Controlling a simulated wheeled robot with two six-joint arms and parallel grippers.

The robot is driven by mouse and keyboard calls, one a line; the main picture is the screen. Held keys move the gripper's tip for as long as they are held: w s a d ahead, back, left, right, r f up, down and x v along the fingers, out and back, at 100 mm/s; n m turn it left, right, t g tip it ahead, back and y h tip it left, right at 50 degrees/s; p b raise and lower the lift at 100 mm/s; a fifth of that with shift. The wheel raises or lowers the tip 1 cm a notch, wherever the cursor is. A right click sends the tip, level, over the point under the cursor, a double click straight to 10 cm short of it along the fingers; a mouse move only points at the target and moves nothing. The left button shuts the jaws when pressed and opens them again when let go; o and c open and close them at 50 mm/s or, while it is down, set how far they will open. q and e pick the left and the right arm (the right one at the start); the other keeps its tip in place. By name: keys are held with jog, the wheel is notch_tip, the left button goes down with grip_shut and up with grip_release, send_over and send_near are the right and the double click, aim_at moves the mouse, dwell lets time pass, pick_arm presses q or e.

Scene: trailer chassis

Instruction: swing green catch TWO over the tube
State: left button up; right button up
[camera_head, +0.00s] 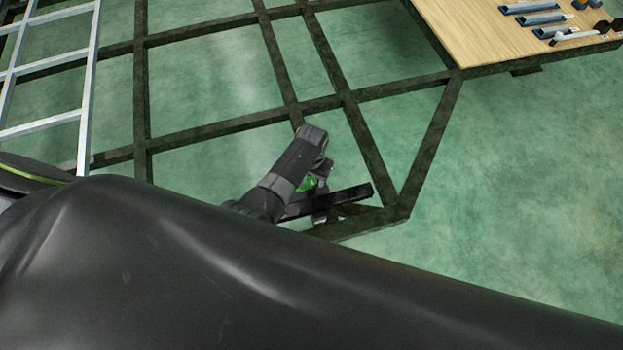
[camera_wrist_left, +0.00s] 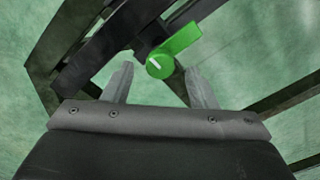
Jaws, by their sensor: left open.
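A green catch (camera_wrist_left: 178,45) shows in the left wrist view, with a round hub bearing a white mark and a lever pointing to the upper right. I cannot read a number on it. It sits beside a dark bar (camera_wrist_left: 100,52); I cannot tell whether this is the tube. In the head view the green catch (camera_head: 307,184) is partly hidden by my left arm, near the dark bar (camera_head: 350,196). My left gripper (camera_head: 322,170) is open, its two fingers apart and the catch's hub showing between and just beyond the tips. My right gripper is not in view.
Dark chassis beams (camera_head: 215,128) cross over the green floor. A silver ladder-like frame (camera_head: 86,95) is at the upper left. A wooden board (camera_head: 485,35) at the upper right carries blue-holdered tools (camera_head: 540,18). The floor at right is clear.

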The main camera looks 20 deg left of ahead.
pick_arm(q)
jog(key=shift+f, duration=1)
jog(key=c, duration=1)
jog(key=shift+o, duration=0.2)
